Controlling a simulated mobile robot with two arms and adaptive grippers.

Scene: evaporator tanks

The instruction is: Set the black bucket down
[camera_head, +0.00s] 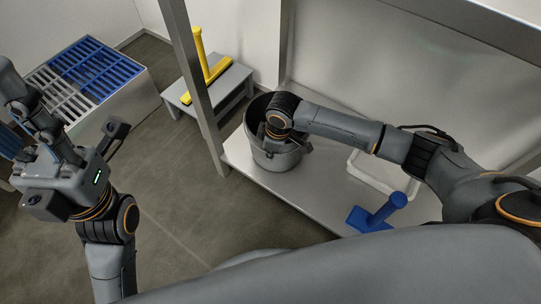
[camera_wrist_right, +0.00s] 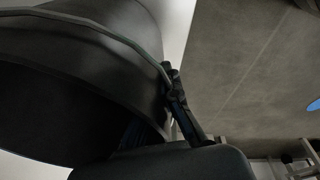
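The black bucket (camera_head: 262,152) stands upright at the left end of the low metal shelf (camera_head: 318,185) in the head view. Whether its base touches the shelf is hard to tell. My right gripper (camera_head: 287,138) is at its right-hand rim, with one finger outside the wall. In the right wrist view the bucket (camera_wrist_right: 90,60) fills the left side and the finger (camera_wrist_right: 178,100) meets its rim. The gripper looks shut on the wall; the inner finger is mostly hidden. My left gripper (camera_head: 75,160) is raised at the left, empty, its fingers apart.
A blue tool (camera_head: 378,213) and a white tray (camera_head: 385,172) are on the shelf to the right. A metal post (camera_head: 195,85) rises by the bucket. A grey stool (camera_head: 222,88) holds a yellow tool (camera_head: 207,70). A crate with grates (camera_head: 95,70) stands at the back left. The floor between is clear.

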